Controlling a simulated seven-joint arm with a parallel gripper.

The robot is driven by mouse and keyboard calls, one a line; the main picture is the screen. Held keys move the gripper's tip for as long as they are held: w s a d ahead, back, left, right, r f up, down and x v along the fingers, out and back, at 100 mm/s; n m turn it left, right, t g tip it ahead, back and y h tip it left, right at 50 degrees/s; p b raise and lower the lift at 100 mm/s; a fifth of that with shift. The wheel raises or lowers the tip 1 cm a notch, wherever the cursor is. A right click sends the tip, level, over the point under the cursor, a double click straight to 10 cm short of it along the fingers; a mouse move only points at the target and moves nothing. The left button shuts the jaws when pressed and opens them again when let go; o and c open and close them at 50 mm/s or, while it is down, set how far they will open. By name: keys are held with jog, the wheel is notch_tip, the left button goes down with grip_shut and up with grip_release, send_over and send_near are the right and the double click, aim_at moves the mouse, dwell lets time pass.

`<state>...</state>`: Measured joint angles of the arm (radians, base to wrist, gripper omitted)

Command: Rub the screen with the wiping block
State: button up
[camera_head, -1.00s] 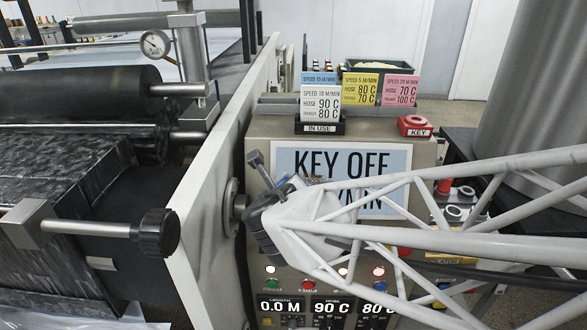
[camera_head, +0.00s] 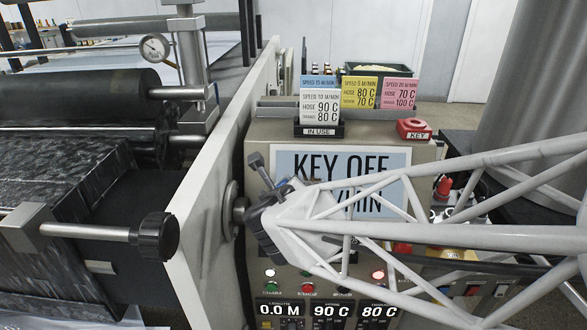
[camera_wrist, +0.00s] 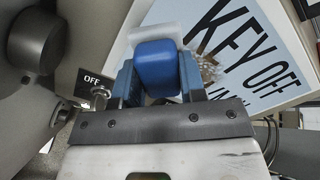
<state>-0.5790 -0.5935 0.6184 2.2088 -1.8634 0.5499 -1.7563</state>
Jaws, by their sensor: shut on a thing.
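The screen (camera_head: 287,158) is a light blue panel with dark "KEY OFF" lettering on the machine's front. It also shows in the wrist view (camera_wrist: 285,85), tilted. A brownish smudge (camera_wrist: 208,68) marks it near the lettering. The wiping block (camera_wrist: 157,66) is blue with a white pad (camera_wrist: 156,36) on its far side. My gripper (camera_wrist: 157,82) is shut on the block, one finger on each side. The pad lies at the screen's edge beside the smudge; I cannot tell whether it touches. In the head view my arm covers the screen's lower part and mostly hides the block.
Black rollers (camera_head: 75,95) and a pale side plate (camera_head: 215,150) stand left of the screen. A knob (camera_wrist: 37,42) is close left in the wrist view. Lamps and readouts (camera_head: 330,310) are below.

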jog(key=shift+w+f, duration=0.1)
jog(key=shift+w, duration=0.15)
jog(key=shift+d, duration=0.1)
jog(key=shift+d, duration=1.7)
jog(key=shift+d, duration=1.75)
jog(key=shift+c, duration=0.3)
jog(key=shift+f, duration=0.1)
jog(key=shift+d, duration=0.2)
jog(key=shift+d, duration=1.6)
